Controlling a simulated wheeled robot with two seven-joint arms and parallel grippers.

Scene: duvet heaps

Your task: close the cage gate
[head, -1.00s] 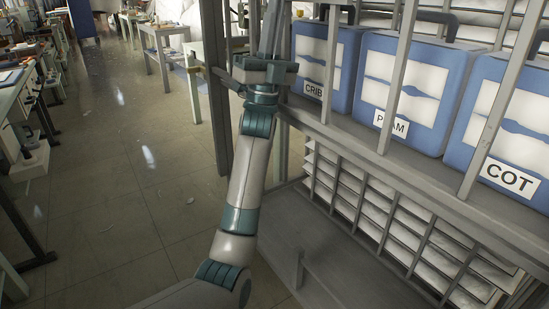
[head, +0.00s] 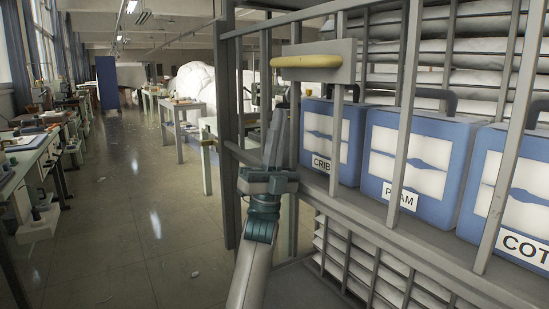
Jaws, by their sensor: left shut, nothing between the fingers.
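The cage gate appears as grey upright bars (head: 406,95) and rails in the right half of the head view. A yellow handle (head: 313,62) on a grey plate sits near its top, above and right of my left gripper. I cannot tell how far the gate stands open. My left gripper (head: 278,115) points up beside the thick grey post (head: 228,130), in front of the bars. Its fingers are together and empty. It is below the handle and apart from it in the picture; contact with the bars is unclear. My right gripper is out of view.
Blue bags labelled CRIB (head: 330,135), PRAM (head: 415,165) and COT (head: 505,195) stand on a shelf behind the bars. White folded duvets fill the racks. Cluttered benches (head: 30,160) line the left; a white heap (head: 193,88) lies far back.

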